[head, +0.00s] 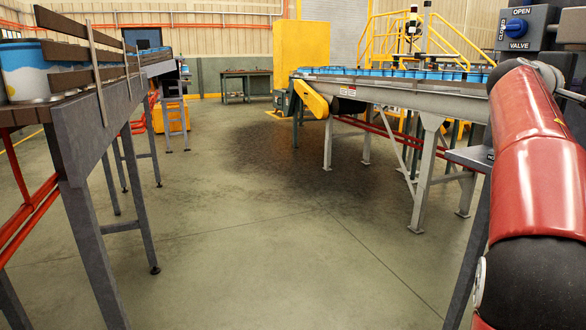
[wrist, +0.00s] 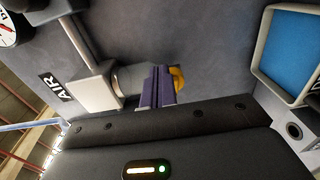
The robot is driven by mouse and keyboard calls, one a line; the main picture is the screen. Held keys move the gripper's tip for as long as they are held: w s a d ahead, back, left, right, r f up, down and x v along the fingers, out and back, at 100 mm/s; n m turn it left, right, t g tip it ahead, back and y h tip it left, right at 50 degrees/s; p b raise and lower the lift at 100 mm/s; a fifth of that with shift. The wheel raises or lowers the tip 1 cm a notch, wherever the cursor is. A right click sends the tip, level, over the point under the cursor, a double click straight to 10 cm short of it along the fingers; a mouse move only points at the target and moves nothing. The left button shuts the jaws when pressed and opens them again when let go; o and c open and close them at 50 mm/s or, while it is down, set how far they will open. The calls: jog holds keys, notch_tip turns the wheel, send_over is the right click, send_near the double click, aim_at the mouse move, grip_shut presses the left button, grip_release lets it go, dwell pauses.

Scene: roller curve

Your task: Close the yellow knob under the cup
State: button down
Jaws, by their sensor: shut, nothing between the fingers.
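In the wrist view, the yellow knob (wrist: 179,79) shows as a small rounded piece just past my fingers, partly hidden behind them. A grey cylinder that looks like the cup (wrist: 130,79) lies sideways in the picture, between a pale block (wrist: 95,90) and my fingers. My gripper (wrist: 157,72) is shut and empty, its dark purple fingers together in front of the space between cup and knob. I cannot tell whether they touch either. My gripper is outside the head view.
A panel carries an AIR label (wrist: 57,86), a gauge (wrist: 8,28) and a blue screen in a pale frame (wrist: 292,48). In the head view, a blue valve knob (head: 516,27) is at upper right. Conveyors stand left (head: 75,110) and right (head: 400,88), with open floor between.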

jog(key=b+v, duration=0.3)
jog(key=v, duration=0.3)
jog(key=shift+s+d, duration=0.1)
